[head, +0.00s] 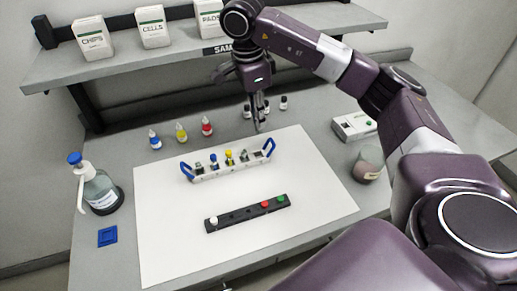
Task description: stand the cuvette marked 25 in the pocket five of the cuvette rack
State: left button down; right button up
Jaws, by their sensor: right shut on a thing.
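My right gripper (259,122) points down over the back edge of the white mat, behind the blue-handled carrier. It is shut on a small, slim thing that looks like a cuvette; the fingers mostly hide it and no mark can be read. A black rack (237,214) with a row of pockets lies on the mat; it holds a white cap at its left end and red and green caps at its right. A white carrier (227,171) with blue handles holds several small capped pieces, blue and yellow among them. My left gripper is not in view.
A white mat (165,245) covers the middle of the bench, with free room around the black rack. Blue, yellow and red dropper bottles (181,133) stand behind it. A pump bottle (99,190) stands left, a jar (368,163) right. A shelf (125,60) spans the back.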

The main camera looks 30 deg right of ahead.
notch_tip(320, 180, down, 8)
jog(key=shift+r, duration=0.15)
notch_tip(320, 180, down, 4)
jog(key=shift+r+p, duration=0.25)
jog(key=shift+p, duration=0.4)
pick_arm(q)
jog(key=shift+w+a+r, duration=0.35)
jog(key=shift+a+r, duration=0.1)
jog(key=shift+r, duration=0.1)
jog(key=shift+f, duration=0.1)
pick_arm(e)
jog(key=shift+f, duration=0.1)
jog(key=o, duration=0.8)
jog(key=shift+c, duration=0.2)
